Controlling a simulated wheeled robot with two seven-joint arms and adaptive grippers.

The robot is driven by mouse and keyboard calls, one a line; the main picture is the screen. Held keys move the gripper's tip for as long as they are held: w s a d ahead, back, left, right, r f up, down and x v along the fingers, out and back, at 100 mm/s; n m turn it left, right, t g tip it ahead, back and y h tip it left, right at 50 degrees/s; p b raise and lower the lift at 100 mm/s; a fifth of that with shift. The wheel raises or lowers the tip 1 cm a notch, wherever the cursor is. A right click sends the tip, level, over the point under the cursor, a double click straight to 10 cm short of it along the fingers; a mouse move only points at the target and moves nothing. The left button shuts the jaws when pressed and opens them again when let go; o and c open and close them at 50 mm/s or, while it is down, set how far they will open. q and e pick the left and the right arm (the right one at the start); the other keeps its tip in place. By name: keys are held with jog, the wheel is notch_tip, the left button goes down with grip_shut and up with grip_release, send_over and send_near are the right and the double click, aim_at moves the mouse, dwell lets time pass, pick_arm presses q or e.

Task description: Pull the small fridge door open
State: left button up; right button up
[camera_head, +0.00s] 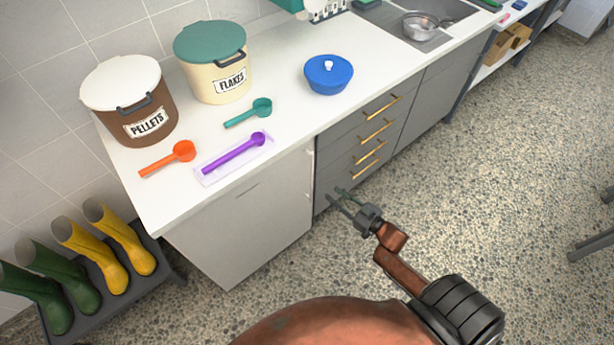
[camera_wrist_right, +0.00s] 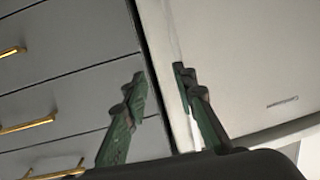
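The small fridge is the pale unit under the counter, and its light door (camera_head: 250,230) looks shut. In the right wrist view the door (camera_wrist_right: 245,65) fills the right side. A pale vertical strip (camera_wrist_right: 160,60) runs along its edge beside the grey drawers; I cannot tell whether it is a handle. My right gripper (camera_head: 338,197) is in front of the drawer unit, close to this edge. In the wrist view its green fingers (camera_wrist_right: 161,88) are apart, one on either side of the strip, with nothing visibly gripped. Contact is unclear. My left gripper is out of view.
Grey drawers (camera_head: 340,164) with gold handles adjoin the fridge. The counter (camera_head: 290,115) holds a pellets bin (camera_head: 130,97), a flakes bin (camera_head: 213,70), scoops and a blue bowl (camera_head: 328,77). A boot rack (camera_head: 100,298) stands left. The floor (camera_head: 480,200) is mostly clear.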

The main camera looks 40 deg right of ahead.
jog(key=n+t+y+b, duration=0.1)
jog(key=y, duration=0.1)
send_near(312, 175)
jog(key=w+f, duration=0.1)
jog(key=w, duration=0.2)
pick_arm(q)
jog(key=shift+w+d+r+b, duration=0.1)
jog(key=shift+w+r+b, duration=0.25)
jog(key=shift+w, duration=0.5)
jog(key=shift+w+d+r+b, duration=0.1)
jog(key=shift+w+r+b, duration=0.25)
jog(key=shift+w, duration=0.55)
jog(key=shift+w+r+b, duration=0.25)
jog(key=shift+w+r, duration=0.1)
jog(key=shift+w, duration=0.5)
pick_arm(e)
jog(key=shift+x, duration=3.8)
jog(key=shift+a, duration=0.15)
jog(key=shift+c, duration=0.4)
grip_shut()
